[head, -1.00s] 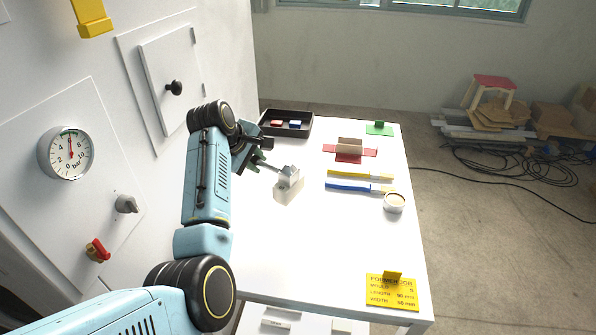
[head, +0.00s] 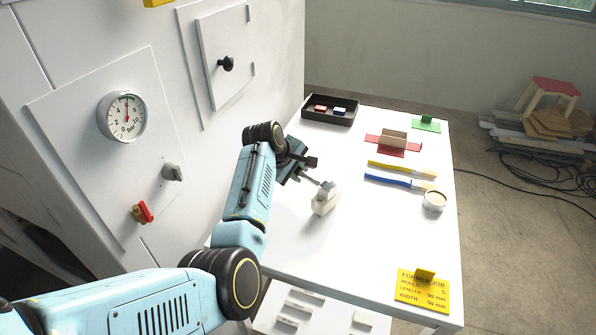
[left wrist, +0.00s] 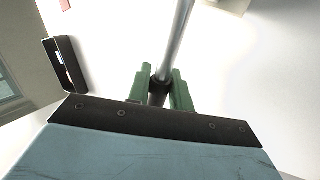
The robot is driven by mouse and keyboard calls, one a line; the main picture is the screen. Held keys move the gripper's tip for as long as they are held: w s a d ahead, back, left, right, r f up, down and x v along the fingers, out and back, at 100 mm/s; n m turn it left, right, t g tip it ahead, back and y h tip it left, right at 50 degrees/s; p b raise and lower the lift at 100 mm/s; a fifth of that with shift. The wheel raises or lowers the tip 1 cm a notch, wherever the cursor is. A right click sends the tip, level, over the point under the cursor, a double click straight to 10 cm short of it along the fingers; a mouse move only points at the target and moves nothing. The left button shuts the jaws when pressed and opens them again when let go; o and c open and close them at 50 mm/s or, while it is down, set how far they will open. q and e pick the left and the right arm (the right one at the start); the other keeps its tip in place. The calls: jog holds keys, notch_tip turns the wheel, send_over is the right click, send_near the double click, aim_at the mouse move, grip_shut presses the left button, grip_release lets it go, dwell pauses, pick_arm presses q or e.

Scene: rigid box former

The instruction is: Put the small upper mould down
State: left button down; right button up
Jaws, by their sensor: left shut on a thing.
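My left gripper (head: 304,172) is above the left part of the white table. In the left wrist view its green fingers (left wrist: 160,88) are closed on the dark collar of a metal rod (left wrist: 180,25). The rod (head: 313,180) runs to a small pale block, the small upper mould (head: 325,200), with a grey fitting on top. The mould hangs at the rod's end over bare table; whether it touches the tabletop I cannot tell. In the left wrist view the mould is at best a bit of the top edge. My right gripper is not in view.
The white table (head: 290,245) is clear around the mould. To its right lie a yellow brush (head: 395,169), a blue brush (head: 390,181) and a round pot (head: 433,202). A black tray (head: 340,117) and a red piece with a brown block (head: 393,140) are behind. A yellow job card (head: 422,292) is front right.

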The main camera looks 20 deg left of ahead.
pick_arm(q)
jog(key=c, duration=1.3)
grip_release()
jog(key=shift+o, duration=0.2)
jog(key=shift+s+a+r, duration=0.15)
jog(key=shift+s+r, duration=0.15)
jog(key=shift+r, duration=0.3)
jog(key=p+v, duration=0.1)
jog(key=v, duration=0.9)
jog(key=shift+s+r+p, duration=0.2)
jog(key=shift+r+p, duration=0.1)
jog(key=shift+a, duration=0.1)
